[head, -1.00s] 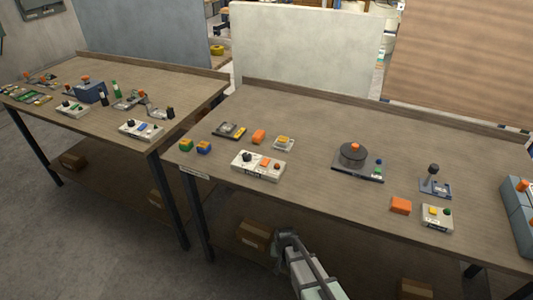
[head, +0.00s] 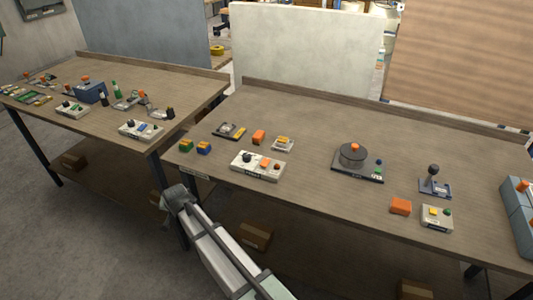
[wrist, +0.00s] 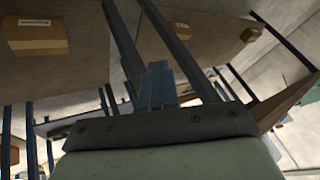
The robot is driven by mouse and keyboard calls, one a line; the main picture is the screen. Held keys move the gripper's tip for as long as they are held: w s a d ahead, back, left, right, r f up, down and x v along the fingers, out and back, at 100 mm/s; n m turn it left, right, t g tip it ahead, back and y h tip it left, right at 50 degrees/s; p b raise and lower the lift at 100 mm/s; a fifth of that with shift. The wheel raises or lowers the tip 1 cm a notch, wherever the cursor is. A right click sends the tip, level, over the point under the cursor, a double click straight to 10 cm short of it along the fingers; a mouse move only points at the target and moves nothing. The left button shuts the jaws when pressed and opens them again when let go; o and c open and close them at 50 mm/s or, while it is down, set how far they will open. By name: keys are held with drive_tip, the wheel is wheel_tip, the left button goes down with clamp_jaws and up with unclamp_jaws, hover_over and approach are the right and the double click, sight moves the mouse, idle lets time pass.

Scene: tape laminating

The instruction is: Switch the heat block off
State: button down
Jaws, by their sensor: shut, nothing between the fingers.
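No label reads clearly enough to tell which device is the heat block. On the right bench in the head view are a white control box (head: 258,165) with a dark knob and coloured buttons, a dark round-topped unit (head: 354,158) with an orange knob, a lever unit (head: 434,183) and a small pale box (head: 437,218) with yellow and green buttons. My gripper (wrist: 156,85) shows in the wrist view, its fingers together and empty, below bench level with no device near the fingertips. In the head view my arm is at the front left corner of the right bench.
The left bench (head: 190,97) carries several similar devices. A blue-grey unit (head: 517,215) stands at the right bench's right end. Orange blocks (head: 400,206) lie among the devices. Cardboard boxes (wrist: 37,35) sit on the lower shelf. Dark bench legs (wrist: 172,45) stand close around my gripper.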

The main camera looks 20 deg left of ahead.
drive_tip(key=a+r+y, duration=0.1)
drive_tip(key=a+r, duration=0.6)
drive_tip(key=r, duration=0.2)
drive_tip(key=w+d+r+m, duration=0.2)
drive_tip(key=w+d+r, duration=0.1)
drive_tip(key=w, duration=0.1)
drive_tip(key=w+d+r+m+h, duration=0.1)
drive_tip(key=w+d+r+m, duration=0.2)
drive_tip(key=w+r, duration=0.1)
drive_tip(key=w+d+r+m+h, duration=0.1)
drive_tip(key=w+d+r+m, duration=0.2)
drive_tip(key=shift+w+d+r, duration=0.4)
drive_tip(key=w+d+r+m+h, duration=0.2)
drive_tip(key=w+d+r+m, duration=0.3)
drive_tip(key=d, duration=0.4)
wheel_tip(320, 180, up, 9)
drive_tip(key=m+g+h, duration=0.3)
drive_tip(key=m, duration=0.7)
hover_over(267, 160)
drive_tip(key=shift+a, duration=0.1)
wheel_tip(267, 160, down, 14)
drive_tip(key=shift+f, duration=0.1)
